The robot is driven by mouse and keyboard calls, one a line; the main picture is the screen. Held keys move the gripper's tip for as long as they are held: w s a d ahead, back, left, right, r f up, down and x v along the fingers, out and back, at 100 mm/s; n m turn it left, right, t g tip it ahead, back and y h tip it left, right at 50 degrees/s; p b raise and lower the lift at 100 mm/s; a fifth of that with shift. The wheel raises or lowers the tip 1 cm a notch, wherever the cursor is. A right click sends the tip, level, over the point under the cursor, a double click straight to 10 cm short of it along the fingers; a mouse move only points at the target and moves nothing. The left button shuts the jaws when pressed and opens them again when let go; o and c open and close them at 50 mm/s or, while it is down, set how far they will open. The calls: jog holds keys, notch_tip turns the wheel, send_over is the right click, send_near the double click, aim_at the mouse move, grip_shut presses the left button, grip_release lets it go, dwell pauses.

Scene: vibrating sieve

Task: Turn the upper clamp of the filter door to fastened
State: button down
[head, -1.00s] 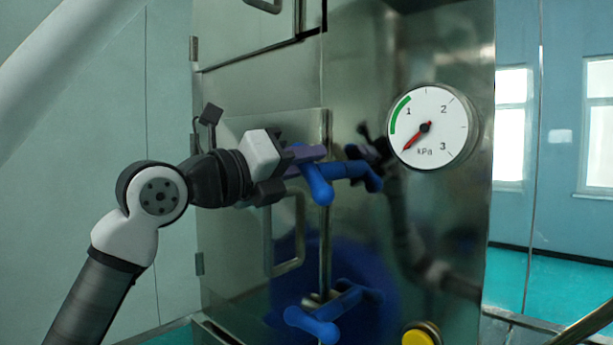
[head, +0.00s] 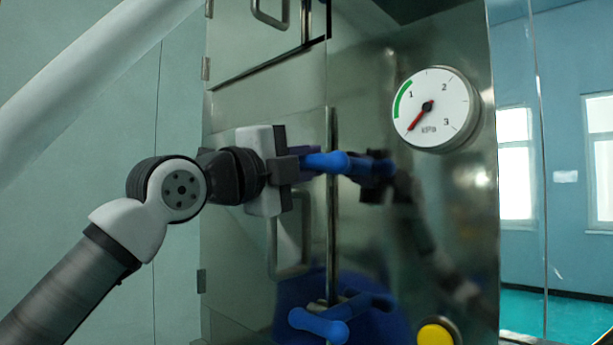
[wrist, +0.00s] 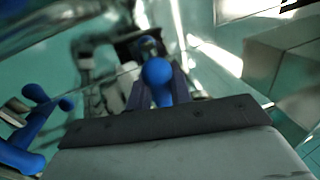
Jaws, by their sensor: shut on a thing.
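The upper clamp (head: 328,162) is a blue handle at the edge of the steel filter door (head: 240,250). It lies roughly level in the head view, its rounded end towards me. My gripper (head: 300,164) is at it from the left, with its fingers shut on the blue handle. In the wrist view the upper clamp (wrist: 157,75) sits between the two dark fingers (wrist: 158,95). The fingers hide part of the handle. The lower clamp (head: 320,324), also blue, is below and apart from my gripper.
A round pressure gauge (head: 436,109) is on the steel panel to the right. A yellow button (head: 435,334) is low on that panel. A metal door handle (head: 290,262) is just below my gripper. The lower clamp also shows in the wrist view (wrist: 30,135).

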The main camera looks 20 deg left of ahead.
jog(key=shift+f+n+b, duration=0.15)
jog(key=shift+n+b, duration=0.2)
jog(key=shift+n, duration=0.15)
jog(key=c, duration=1.3)
grip_release()
jog(key=b+v, duration=0.2)
jog(key=v, duration=1.2)
jog(key=shift+d, duration=0.15)
